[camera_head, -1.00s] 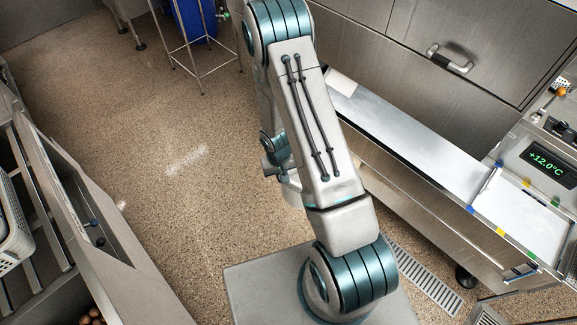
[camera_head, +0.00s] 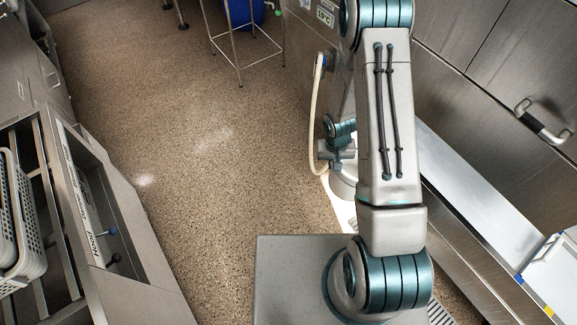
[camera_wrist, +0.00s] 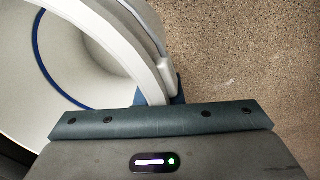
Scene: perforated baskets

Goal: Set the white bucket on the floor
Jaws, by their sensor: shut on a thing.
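The white bucket (camera_wrist: 90,60) fills the upper left of the wrist view, with a blue line inside it. Its rim and a pale band run beside my gripper (camera_wrist: 172,90), which is shut on the bucket at that edge; the exact hold is partly hidden. In the head view a small part of the bucket (camera_head: 343,187) shows below my gripper (camera_head: 338,155), left of my forearm, which hides the rest. The speckled brown floor (camera_head: 210,190) is open to the left. I cannot tell how high the bucket hangs above it.
A cream hose (camera_head: 314,125) hangs beside the steel cabinets, close to the bucket. A steel counter (camera_head: 470,215) runs along the right. A rack with white perforated baskets (camera_head: 25,235) stands at the left. A wire stand with a blue bin (camera_head: 243,14) is at the back.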

